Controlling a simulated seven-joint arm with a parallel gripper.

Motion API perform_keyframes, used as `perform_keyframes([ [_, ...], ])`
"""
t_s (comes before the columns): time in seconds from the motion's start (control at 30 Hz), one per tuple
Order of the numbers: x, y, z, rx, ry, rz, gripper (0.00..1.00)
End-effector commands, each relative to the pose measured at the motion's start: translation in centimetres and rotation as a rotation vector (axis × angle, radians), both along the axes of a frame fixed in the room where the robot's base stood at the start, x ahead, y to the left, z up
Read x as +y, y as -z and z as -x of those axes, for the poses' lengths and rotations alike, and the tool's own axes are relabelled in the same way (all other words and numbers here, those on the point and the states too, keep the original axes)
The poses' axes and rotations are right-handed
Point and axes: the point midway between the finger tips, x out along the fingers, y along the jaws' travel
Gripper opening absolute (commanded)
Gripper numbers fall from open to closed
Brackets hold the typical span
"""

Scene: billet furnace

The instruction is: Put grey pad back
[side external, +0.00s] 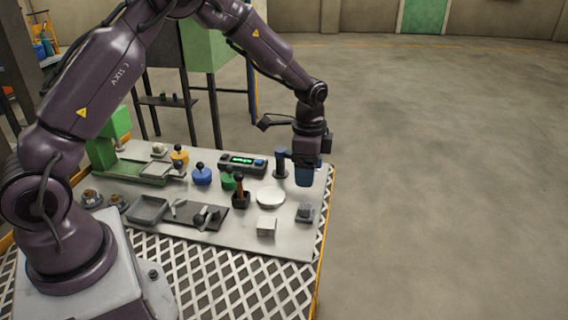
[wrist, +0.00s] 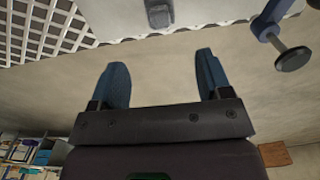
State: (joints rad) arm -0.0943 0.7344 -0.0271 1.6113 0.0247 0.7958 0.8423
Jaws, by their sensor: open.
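My gripper (side external: 306,178) has blue fingers and hangs near the right edge of the worktable, above its surface level. In the wrist view its fingers (wrist: 161,65) are spread apart with nothing between them. A small grey block-like piece (side external: 304,212), possibly the grey pad, sits near the table's right edge, below and nearer the camera than my gripper. A grey piece (wrist: 158,13) at the top of the wrist view, beyond the fingertips and apart from them, looks like the same thing.
A blue-grey post (side external: 280,162) stands just left of my gripper. A white round dish (side external: 270,196), a white cube (side external: 267,226), a dark mat (side external: 205,216), a grey tray (side external: 148,209) and knobbed pieces share the table (side external: 250,243). Open floor lies to the right.

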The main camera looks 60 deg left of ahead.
Motion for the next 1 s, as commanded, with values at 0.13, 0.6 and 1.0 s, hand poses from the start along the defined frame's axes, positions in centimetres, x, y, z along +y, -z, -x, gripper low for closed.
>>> perform_keyframes([
  [0.13, 0.0, -0.6, 0.1, -0.005, -0.007, -0.001, 0.71],
  [0.6, -2.0, -17.3, 10.0, -0.236, -0.356, 0.024, 0.71],
  [1.0, -3.2, -22.1, 23.1, -0.43, -0.692, 0.152, 0.71],
])
